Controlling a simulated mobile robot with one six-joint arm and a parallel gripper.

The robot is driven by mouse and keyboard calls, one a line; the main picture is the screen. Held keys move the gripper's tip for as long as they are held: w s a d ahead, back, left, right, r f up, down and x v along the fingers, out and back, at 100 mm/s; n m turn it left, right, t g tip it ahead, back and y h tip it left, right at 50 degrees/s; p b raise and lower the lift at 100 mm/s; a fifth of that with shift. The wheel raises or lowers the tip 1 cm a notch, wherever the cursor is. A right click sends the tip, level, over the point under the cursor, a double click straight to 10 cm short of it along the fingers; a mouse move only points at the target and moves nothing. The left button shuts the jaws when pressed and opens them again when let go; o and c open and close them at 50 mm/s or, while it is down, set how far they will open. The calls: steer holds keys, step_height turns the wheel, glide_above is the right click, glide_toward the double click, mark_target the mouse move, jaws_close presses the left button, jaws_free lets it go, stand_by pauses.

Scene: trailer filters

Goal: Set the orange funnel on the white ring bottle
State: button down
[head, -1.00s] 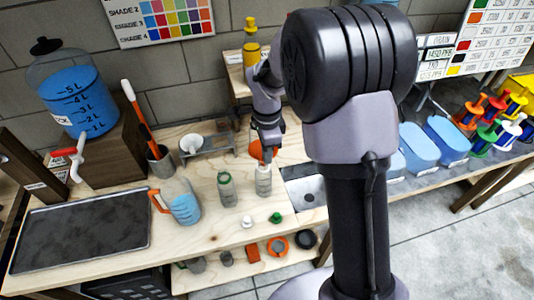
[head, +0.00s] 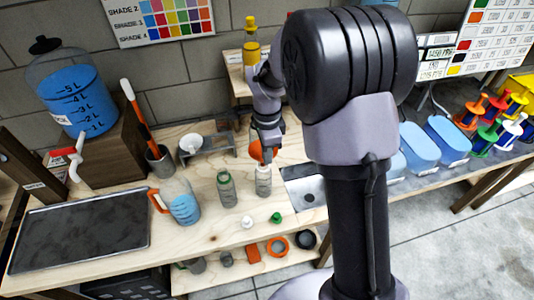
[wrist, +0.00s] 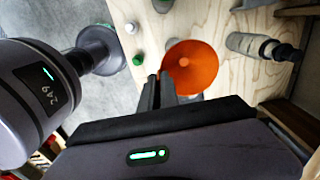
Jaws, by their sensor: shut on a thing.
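The orange funnel (head: 257,151) is held in my gripper (head: 268,146), which is shut on its edge. In the wrist view, the funnel (wrist: 195,62) shows its wide mouth, with the fingertips (wrist: 160,88) at its rim. The white ring bottle (head: 263,182) stands upright on the bench directly below the funnel in the head view. The funnel's spout is hidden, so I cannot tell whether it touches the bottle's mouth.
A green ring bottle (head: 226,190) stands just left of the white ring bottle. A white cap (head: 247,222) and a green cap (head: 276,217) lie in front. A jug with blue liquid (head: 182,203) stands further left. A metal sink plate (head: 306,190) lies to the right.

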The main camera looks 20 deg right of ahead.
steer(key=shift+f+b, duration=0.35)
steer(key=shift+f, duration=0.15)
steer(key=c, duration=1.9)
jaws_free()
step_height(320, 180, up, 11)
steer(key=p, duration=0.8)
